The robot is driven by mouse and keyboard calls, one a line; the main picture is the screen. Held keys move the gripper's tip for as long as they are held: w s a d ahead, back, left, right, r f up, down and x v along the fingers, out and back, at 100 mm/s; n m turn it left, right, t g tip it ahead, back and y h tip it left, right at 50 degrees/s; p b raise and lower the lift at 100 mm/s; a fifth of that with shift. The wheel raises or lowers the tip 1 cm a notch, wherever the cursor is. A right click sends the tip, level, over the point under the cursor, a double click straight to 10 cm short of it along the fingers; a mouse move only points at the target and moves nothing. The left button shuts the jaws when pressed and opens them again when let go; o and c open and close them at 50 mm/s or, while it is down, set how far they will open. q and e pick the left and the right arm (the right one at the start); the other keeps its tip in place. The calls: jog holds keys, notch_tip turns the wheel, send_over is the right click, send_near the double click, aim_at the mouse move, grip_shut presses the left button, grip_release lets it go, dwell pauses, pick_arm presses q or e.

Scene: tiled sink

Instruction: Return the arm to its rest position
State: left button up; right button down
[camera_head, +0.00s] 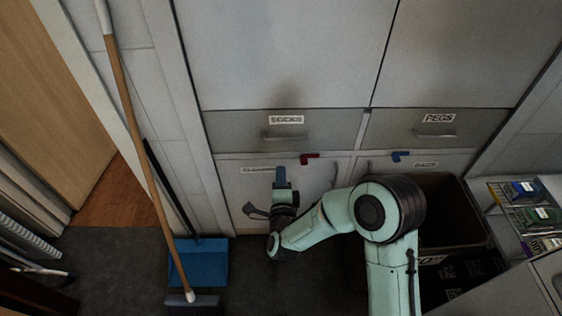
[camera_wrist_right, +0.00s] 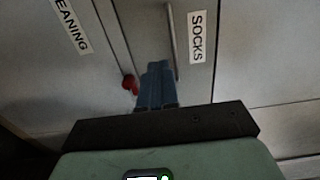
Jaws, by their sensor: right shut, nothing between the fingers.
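My right arm reaches in from the lower right in the head view. Its gripper (camera_head: 281,178) is in front of the lower left cabinet door (camera_head: 316,186), below the drawer labelled SOCKS (camera_head: 287,126). The blue fingers are together and hold nothing. In the right wrist view the shut fingers (camera_wrist_right: 155,82) point at the cabinet front, beside the SOCKS drawer's bar handle (camera_wrist_right: 172,45). Whether the fingertips touch the front cannot be told. My left gripper is out of view.
A red hook (camera_head: 309,158) and a blue hook (camera_head: 401,155) are on the cabinet front. A dark bin (camera_head: 445,205) stands right of my arm. A broom (camera_head: 140,130) and a blue dustpan (camera_head: 205,264) stand at left. The PEGS drawer (camera_head: 437,130) is shut.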

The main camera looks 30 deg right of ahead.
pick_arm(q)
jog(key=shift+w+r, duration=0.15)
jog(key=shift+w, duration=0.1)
pick_arm(e)
jog(key=shift+s+a, duration=0.3)
jog(key=shift+s, duration=0.25)
